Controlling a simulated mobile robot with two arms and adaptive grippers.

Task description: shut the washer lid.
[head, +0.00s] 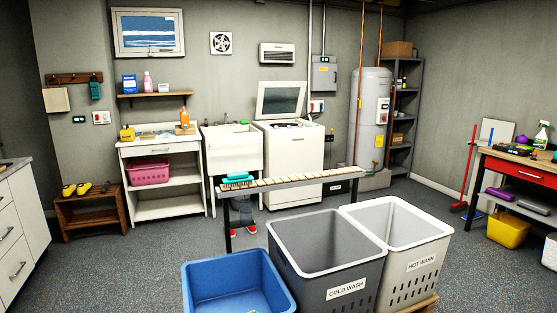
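The white top-loading washer (296,160) stands against the back wall, right of a white utility sink. Its lid (281,101) is raised, standing nearly upright at the back of the washer top, with a dark panel facing me. The top opening is partly visible; what is inside is too small to tell. Neither of my grippers shows in the head view.
A slatted bench (290,180) with a teal item on it stands in front of the sink and washer. A blue bin (232,283), a grey "COLD WASH" bin (345,290) and a white "HOT WASH" bin (424,262) fill the foreground. Open floor (125,265) lies at left.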

